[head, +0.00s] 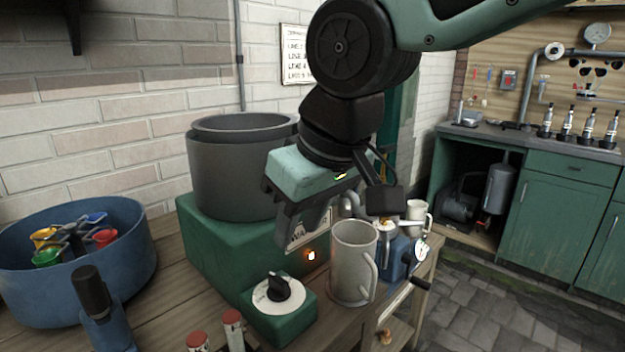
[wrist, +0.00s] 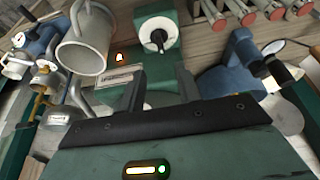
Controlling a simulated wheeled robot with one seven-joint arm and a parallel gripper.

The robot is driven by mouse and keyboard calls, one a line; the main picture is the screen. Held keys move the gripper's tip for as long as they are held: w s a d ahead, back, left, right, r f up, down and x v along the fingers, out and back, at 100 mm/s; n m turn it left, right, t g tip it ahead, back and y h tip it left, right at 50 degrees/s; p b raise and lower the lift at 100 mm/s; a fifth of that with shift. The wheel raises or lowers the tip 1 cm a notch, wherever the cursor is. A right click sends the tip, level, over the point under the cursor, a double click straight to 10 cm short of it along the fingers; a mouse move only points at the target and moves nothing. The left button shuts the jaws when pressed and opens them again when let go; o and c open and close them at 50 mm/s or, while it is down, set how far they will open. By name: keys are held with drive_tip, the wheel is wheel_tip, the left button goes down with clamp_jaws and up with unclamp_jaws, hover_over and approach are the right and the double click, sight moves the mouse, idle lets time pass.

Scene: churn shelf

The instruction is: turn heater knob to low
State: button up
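The heater knob (head: 279,287) is a black pointer knob on a round white dial, on a small green box in front of the green heater base (head: 228,255). It also shows in the wrist view (wrist: 157,38), beyond the fingertips. The dial markings are too small to read. My gripper (head: 290,235) hangs above and behind the knob, close to the front of the heater base, touching no knob. In the wrist view my gripper (wrist: 161,78) has its two fingers apart with nothing between them.
A metal mug (head: 352,265) stands close right of the knob box. A blue tub (head: 125,265) is at left, and red-capped items (head: 232,325) stand in front.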

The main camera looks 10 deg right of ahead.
drive_tip(key=v, duration=0.5)
drive_tip(key=shift+r, duration=0.15)
drive_tip(key=s+d+f+g+h+p, duration=0.2)
drive_tip(key=s+d+f+g+p, duration=0.1)
drive_tip(key=s+d+f+p, duration=0.3)
drive_tip(key=s+f+p, duration=0.2)
drive_tip(key=s+p, duration=0.2)
drive_tip(key=s, duration=0.2)
drive_tip(key=shift+d+f+n+g, duration=0.2)
drive_tip(key=shift+f+n+g, duration=0.15)
drive_tip(key=shift+n+g, duration=0.05)
drive_tip(key=shift+s, duration=0.1)
idle(5.7)
